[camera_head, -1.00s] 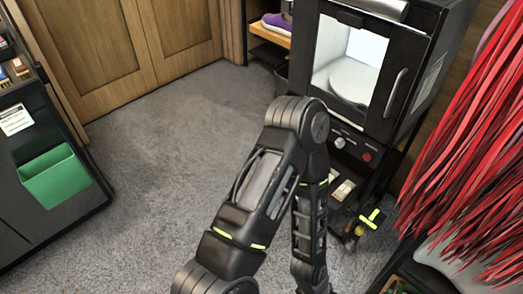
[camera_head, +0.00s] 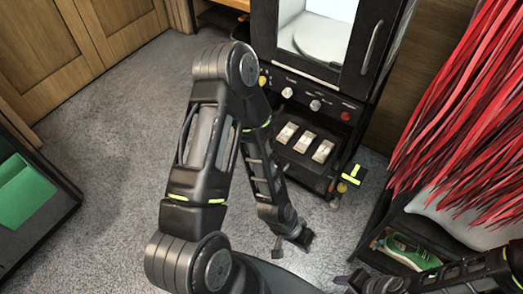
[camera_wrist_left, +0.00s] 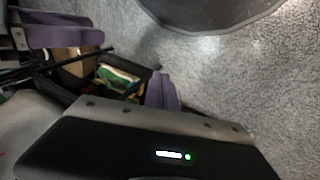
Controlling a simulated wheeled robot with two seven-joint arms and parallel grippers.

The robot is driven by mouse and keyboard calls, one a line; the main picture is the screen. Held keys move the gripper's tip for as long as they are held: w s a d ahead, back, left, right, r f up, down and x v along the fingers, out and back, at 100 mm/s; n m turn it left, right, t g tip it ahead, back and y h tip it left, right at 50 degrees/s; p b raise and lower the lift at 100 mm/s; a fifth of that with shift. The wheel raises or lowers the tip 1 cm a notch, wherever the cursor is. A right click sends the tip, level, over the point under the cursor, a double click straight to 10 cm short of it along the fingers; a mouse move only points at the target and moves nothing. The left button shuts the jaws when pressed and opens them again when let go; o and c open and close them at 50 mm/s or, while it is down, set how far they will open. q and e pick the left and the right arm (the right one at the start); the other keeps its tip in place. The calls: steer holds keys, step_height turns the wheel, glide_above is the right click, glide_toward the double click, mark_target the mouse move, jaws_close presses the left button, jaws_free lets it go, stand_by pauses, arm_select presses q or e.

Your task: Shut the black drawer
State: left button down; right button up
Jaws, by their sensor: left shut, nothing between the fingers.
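The black drawer (camera_head: 372,240) is at the lower right of the head view, open at the top, with a green bottle (camera_head: 412,251) inside. Its inside and green contents (camera_wrist_left: 118,76) also show in the left wrist view. My right gripper (camera_head: 350,281) comes in from the lower right, just in front of the drawer. Its finger gap is not clear, and I cannot tell contact.
A black cabinet (camera_head: 378,60) with a glass door, knobs and several white inserts stands at the back. Red hanging strips (camera_head: 460,130) and a pale rounded surface (camera_head: 465,222) are at the right. A green bin (camera_head: 22,190) is at the left. Carpet between is clear.

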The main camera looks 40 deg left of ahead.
arm_select(q)
steer(key=w+a+f+m+t+y+b, duration=0.1)
steer(key=w+a+m+t+b, duration=0.45)
steer(key=w+a, duration=0.6)
steer(key=a+r+m+t+y+b, duration=0.1)
steer(key=a+r+m+b, duration=0.1)
steer(key=a+m, duration=0.4)
steer(key=w+a+r+m+t+y+b, duration=0.1)
steer(key=a+m+b, duration=0.4)
steer(key=a, duration=0.9)
steer(key=shift+w+r+m+y, duration=0.15)
steer(key=shift+r+m+y, duration=0.3)
steer(key=shift+m+y, duration=0.35)
steer(key=shift+f, duration=0.1)
steer(key=shift+w+r+b+x, duration=0.35)
steer(key=shift+b+x, duration=0.2)
steer(key=shift+x, duration=1.6)
steer(key=shift+w+r+b+x, duration=0.35)
steer(key=shift+b+x, duration=0.25)
steer(key=shift+x, duration=1.55)
steer(key=shift+w+r+b+x, duration=0.4)
steer(key=shift+b+x, duration=0.15)
steer(key=shift+x, duration=1.6)
